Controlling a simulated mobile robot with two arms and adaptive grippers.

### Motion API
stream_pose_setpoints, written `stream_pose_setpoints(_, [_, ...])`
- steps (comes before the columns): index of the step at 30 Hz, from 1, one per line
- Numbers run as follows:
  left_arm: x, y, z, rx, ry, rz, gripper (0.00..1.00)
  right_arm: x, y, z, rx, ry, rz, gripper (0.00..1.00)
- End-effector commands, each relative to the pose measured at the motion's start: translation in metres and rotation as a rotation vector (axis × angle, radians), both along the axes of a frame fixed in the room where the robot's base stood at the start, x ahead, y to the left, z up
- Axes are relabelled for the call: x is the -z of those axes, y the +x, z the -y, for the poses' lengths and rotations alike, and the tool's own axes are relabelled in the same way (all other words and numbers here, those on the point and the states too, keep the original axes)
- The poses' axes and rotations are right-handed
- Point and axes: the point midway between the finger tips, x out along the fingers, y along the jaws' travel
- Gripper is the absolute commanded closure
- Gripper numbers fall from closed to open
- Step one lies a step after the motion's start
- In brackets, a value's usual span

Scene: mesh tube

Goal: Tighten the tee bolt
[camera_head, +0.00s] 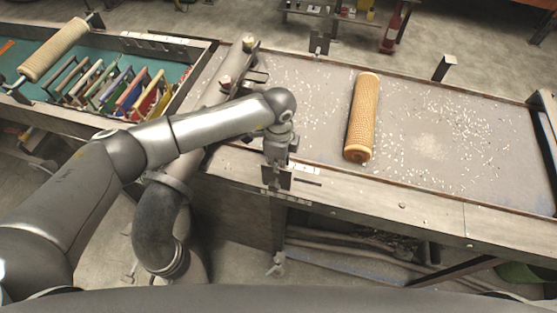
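My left gripper (278,160) points down at the front edge of the workbench (400,200), beside a small metal bracket (304,181). Its fingers are small and merge with the metal there, so I cannot tell whether they are open or hold anything. No tee bolt can be made out clearly at the gripper; it may be hidden there. A small metal piece with a T-like shape (277,264) shows below the bench front. An orange-tan mesh tube (362,115) lies on the bench top, right of the gripper and apart from it. My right gripper is not in view.
Pale chips are scattered over the bench top. Metal brackets stand at its far edge (319,43) and (444,67). A teal-lined tray (190,62) at left holds several coloured-handled tools, with another mesh roll (54,50) across it.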

Motion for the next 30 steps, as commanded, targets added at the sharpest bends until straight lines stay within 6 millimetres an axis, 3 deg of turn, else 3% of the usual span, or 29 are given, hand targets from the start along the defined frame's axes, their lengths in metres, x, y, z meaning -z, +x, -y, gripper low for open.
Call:
stream_pose_setpoints(3, [0.010,0.000,0.000,0.000,0.000,-0.001,0.78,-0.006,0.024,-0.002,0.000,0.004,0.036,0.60])
stream_pose_setpoints(7, [0.015,0.000,0.000,0.001,0.000,0.001,0.78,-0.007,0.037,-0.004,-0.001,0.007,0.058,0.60])
stream_pose_setpoints(14, [0.016,0.000,0.000,0.001,0.000,0.001,0.78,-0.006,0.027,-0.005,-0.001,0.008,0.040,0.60])
stream_pose_setpoints(20, [0.016,0.000,0.000,0.001,-0.001,0.001,1.00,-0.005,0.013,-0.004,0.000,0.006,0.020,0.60])
stream_pose_setpoints(30, [0.017,0.000,0.000,0.031,-0.002,0.002,1.00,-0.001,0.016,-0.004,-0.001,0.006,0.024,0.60])
